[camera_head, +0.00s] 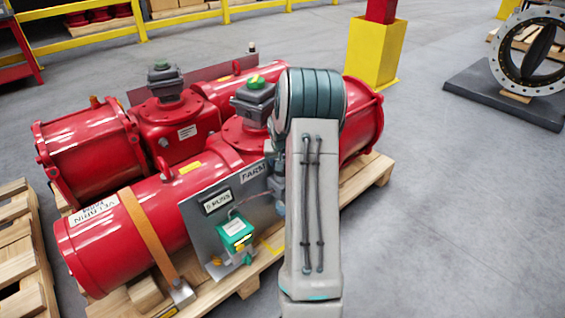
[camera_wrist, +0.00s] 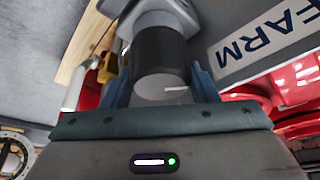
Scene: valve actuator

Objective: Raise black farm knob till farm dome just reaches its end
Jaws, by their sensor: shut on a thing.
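The black farm knob (camera_wrist: 160,48) is a dark cylinder with a grey end, beside the FARM label (camera_wrist: 265,35) in the wrist view. My gripper (camera_wrist: 161,78) is shut on it, one blue finger on each side. In the head view my arm hides the knob; the FARM label (camera_head: 253,171) shows on a grey panel (camera_head: 210,212) just left of the arm. The farm dome (camera_head: 256,82) appears to be the green and yellow cap on the dark box atop the near red actuator. Its exact turn is too small to tell.
A second red actuator (camera_head: 84,150) with its own dark box and dome (camera_head: 161,65) lies behind. A green box (camera_head: 235,234) is mounted low on the panel. Wooden pallets lie beneath.

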